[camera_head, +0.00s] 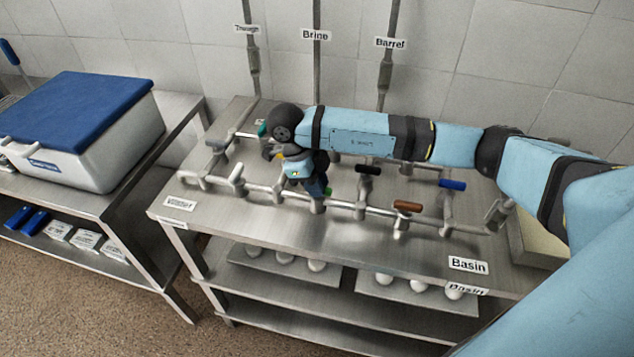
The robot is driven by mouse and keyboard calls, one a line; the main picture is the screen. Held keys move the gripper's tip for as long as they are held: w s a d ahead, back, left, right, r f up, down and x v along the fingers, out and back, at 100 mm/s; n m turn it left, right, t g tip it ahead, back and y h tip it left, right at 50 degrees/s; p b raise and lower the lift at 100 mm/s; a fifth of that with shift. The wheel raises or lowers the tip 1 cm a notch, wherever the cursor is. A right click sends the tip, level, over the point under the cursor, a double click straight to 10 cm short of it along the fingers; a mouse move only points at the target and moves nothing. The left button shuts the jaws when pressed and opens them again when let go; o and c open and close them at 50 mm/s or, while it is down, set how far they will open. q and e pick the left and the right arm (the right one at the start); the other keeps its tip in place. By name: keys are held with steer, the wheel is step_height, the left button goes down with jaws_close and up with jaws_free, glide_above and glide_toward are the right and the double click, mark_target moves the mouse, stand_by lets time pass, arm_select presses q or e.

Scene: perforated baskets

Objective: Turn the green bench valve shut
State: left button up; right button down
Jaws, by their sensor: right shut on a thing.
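The bench valves sit on a pipe manifold (345,207) on the steel bench. A small green valve handle (328,191) shows at the fingertips of my right gripper (319,187), mostly hidden behind them. My right gripper points down and is shut on this green handle. How far the handle is turned cannot be told. A teal handle (262,130) shows farther back, partly beside my right wrist. My left gripper is not in view.
Other handles are white (236,174), black (368,169), blue (453,184) and brown (408,206). My right arm covers part of the back pipes. Upright pipes labelled Brine (316,34) and Barrel (390,42) rise behind. A blue-lidded box (75,155) stands left.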

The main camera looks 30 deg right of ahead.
steer(key=m, duration=0.2)
steer(key=m+g+y+p, duration=0.1)
steer(key=m, duration=0.2)
steer(key=shift+d+y, duration=0.1)
steer(key=shift+y, duration=0.2)
steer(key=m+y+p, duration=0.1)
steer(key=m, duration=0.2)
steer(key=shift+r+m, duration=0.1)
steer(key=shift+m, duration=0.2)
steer(key=m+y+p, duration=0.1)
steer(key=m, duration=0.1)
steer(key=shift+d+m, duration=0.1)
steer(key=shift+m, duration=0.3)
steer(key=m+y+p, duration=0.1)
steer(key=m, duration=0.2)
steer(key=shift+t+y+p, duration=0.3)
steer(key=shift+p, duration=0.05)
steer(key=shift+m+p, duration=0.45)
steer(key=shift+m, duration=0.55)
steer(key=shift+m+t+y, duration=0.4)
steer(key=shift+d, duration=0.1)
steer(key=c, duration=1.1)
jaws_free()
